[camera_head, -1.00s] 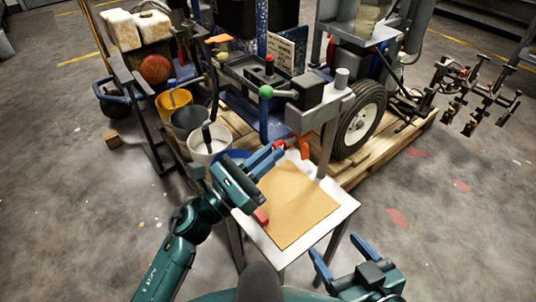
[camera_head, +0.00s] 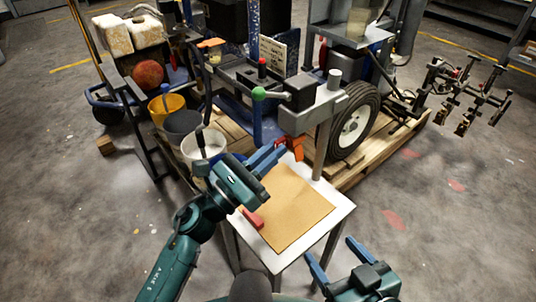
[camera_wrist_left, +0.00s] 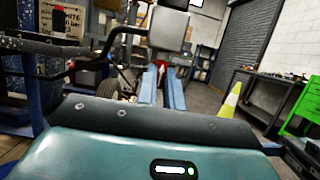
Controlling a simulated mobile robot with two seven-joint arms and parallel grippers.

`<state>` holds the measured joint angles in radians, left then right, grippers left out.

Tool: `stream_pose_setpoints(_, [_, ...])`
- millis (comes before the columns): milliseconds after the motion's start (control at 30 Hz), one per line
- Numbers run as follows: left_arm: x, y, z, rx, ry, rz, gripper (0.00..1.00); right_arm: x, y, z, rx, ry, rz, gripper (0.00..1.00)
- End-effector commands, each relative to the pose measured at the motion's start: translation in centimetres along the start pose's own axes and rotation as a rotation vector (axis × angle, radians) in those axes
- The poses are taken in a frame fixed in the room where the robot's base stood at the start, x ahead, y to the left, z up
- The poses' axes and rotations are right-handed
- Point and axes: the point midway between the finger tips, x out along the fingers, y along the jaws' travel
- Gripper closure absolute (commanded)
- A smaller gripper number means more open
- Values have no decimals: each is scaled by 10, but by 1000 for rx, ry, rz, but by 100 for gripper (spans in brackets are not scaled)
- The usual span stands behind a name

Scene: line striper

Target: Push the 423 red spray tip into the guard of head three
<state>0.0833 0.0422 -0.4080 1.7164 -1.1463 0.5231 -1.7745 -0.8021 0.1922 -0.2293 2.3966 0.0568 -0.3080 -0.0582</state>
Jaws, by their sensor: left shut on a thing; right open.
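My left gripper (camera_head: 272,156) is shut on a small red piece, which I take for the red spray tip (camera_wrist_left: 161,75); it shows between the two blue fingers in the left wrist view. In the head view the fingertips are right beside the orange guard (camera_head: 293,143) under the grey spray head block (camera_head: 305,115). The tip's end is too small and overlapped to tell whether it is in the guard. My right gripper (camera_head: 335,262) is open and empty, low at the front, right of the small table.
The small white table (camera_head: 338,212) holds a tan mat (camera_head: 290,205) with another red piece (camera_head: 253,220) on its left edge. Buckets (camera_head: 185,128) stand left of the head. A wheel (camera_head: 357,122) is behind on the right. Floor on the right is mostly clear.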

Motion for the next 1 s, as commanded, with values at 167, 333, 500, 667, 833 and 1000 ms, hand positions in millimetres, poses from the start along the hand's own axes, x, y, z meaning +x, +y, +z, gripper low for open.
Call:
stream_pose_setpoints(167, [3, 0, -1, 0, 1, 0, 86, 0, 0, 1, 0, 0, 0, 29])
stream_pose_setpoints(333, [3, 0, -1, 0, 0, 0, 72, 0, 0, 1, 0, 0, 0, 29])
stream_pose_setpoints(500, [3, 0, -1, 0, 0, 0, 66, 0, 0, 1, 0, 0, 0, 29])
stream_pose_setpoints(667, [2, 0, -1, 0, 1, 0, 58, 0, 0, 1, 0, 0, 0, 29])
stream_pose_setpoints(833, [2, 0, -1, 0, 1, 0, 51, 0, 0, 1, 0, 0, 0, 29])
stream_pose_setpoints(1000, [1, 0, -1, 0, 1, 0, 51, 1, 0, 0, 1, 3, -1, 29])
